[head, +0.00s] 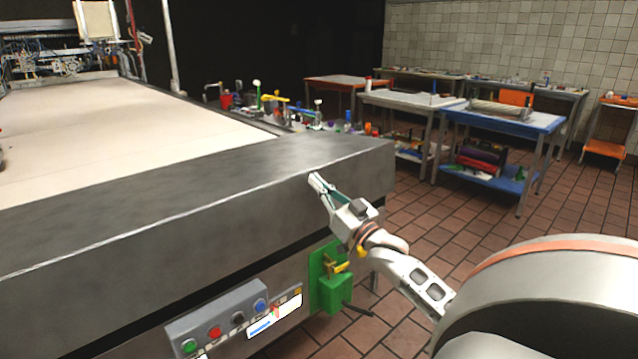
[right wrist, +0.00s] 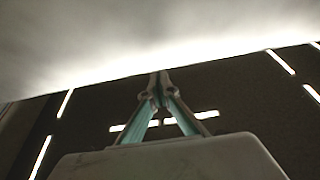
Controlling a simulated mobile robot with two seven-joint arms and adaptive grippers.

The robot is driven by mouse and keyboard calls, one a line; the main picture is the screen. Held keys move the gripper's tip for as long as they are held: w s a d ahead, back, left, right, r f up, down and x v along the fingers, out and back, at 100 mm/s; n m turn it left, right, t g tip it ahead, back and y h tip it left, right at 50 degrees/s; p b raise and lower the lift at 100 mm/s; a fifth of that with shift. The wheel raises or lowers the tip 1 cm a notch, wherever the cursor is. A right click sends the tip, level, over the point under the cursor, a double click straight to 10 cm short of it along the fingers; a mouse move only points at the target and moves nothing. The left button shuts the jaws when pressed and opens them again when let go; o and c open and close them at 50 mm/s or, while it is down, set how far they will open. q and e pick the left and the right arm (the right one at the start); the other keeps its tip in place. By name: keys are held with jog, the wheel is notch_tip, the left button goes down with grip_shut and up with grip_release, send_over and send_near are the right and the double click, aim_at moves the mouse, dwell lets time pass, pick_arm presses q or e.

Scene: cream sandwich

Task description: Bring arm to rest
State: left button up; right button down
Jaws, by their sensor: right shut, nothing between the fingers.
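My right arm (head: 425,285) reaches up from the lower right in the head view. My right gripper (head: 316,182) is at the near right corner of the large grey machine, in front of its metal top edge. Its fingers are together with nothing between them. In the right wrist view the gripper's fingertips (right wrist: 160,76) meet at a point, with teal inner pads. A pale surface fills the top of that view, and I cannot tell whether the fingers touch it. My left gripper is not in view.
The grey machine (head: 230,180) with a pale belt (head: 110,140) fills the left. A button panel (head: 225,320) and a green box (head: 330,280) are on its front, close to my right arm. Work tables (head: 500,120) stand at the back right. Tiled floor (head: 450,235) between is clear.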

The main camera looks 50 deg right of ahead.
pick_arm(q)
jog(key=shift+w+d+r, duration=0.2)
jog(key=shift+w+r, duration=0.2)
pick_arm(e)
jog(key=v, duration=0.8)
jog(key=shift+s+a, duration=0.15)
jog(key=s+a+f+n+g+y+p, duration=0.1)
jog(key=s+a+f+g+p, duration=0.15)
jog(key=a+f, duration=0.75)
jog(key=s+a+f+n+g+y+p, duration=0.1)
jog(key=s+a+f+g+y, duration=0.2)
jog(key=a+f, duration=0.75)
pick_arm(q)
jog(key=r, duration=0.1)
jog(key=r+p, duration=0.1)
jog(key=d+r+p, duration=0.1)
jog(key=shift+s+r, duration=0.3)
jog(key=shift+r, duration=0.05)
pick_arm(e)
jog(key=s+a+f+n+g, duration=0.1)
jog(key=s+a+f+g, duration=0.2)
jog(key=s+a+f, duration=0.3)
jog(key=s+a+f+n+g+y, duration=0.1)
jog(key=s+a+f+n+g, duration=0.1)
jog(key=s+a+f, duration=0.5)
jog(key=a+f+g, duration=0.1)
jog(key=a, duration=0.3)
jog(key=shift+a, duration=0.1)
